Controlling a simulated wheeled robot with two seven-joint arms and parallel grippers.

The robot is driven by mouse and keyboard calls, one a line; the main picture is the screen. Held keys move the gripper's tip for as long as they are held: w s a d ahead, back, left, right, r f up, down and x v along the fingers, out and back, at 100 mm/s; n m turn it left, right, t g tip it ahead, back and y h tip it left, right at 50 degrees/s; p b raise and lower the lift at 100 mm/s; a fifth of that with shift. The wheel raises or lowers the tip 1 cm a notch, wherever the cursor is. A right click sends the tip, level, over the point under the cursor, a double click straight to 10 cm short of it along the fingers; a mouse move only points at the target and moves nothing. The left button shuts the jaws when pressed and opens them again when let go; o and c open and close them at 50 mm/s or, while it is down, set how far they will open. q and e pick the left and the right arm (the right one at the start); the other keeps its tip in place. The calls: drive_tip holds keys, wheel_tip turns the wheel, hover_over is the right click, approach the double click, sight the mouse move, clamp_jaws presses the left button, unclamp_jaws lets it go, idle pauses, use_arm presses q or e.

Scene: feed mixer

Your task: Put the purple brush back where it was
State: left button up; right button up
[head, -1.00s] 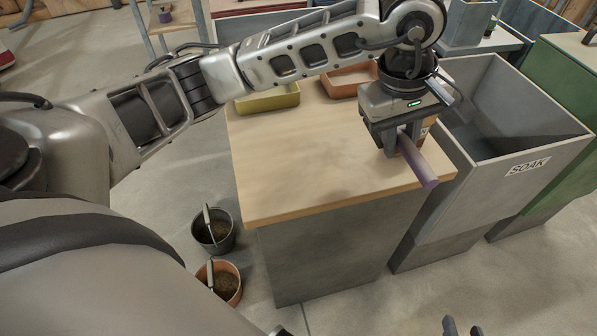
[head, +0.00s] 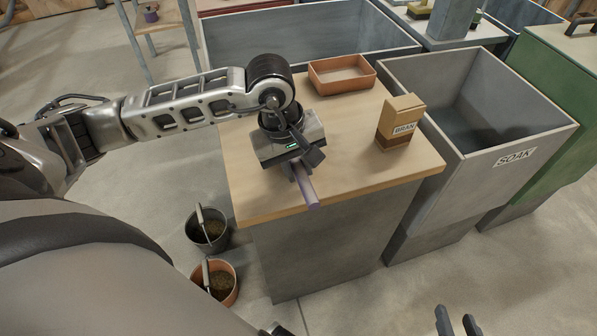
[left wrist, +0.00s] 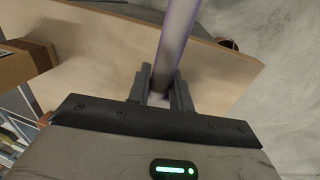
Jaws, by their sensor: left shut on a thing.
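The purple brush (head: 311,194) is in my left gripper (head: 301,172), over the front left part of the wooden tabletop (head: 345,168). Its purple handle sticks out toward the table's front edge; the rest of it is hidden under the gripper. In the left wrist view the brush's shaft (left wrist: 177,40) runs up from between the shut fingers (left wrist: 160,88). I cannot tell whether the brush touches the tabletop. My right gripper (head: 457,322) shows only its two fingertips at the bottom edge, apart and empty, away from the table.
A BRAN box (head: 400,122) stands on the table's right side, and an orange tray (head: 342,86) at the back. The grey SOAK bin (head: 520,148) adjoins on the right. A dark bucket (head: 207,238) and an orange pot (head: 228,290) stand on the floor at left.

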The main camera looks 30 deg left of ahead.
use_arm(q)
wheel_tip(320, 180, down, 2)
drive_tip(key=shift+d+f, duration=0.1)
drive_tip(key=shift+f, duration=0.2)
drive_tip(key=o, duration=0.9)
drive_tip(key=shift+r, duration=0.1)
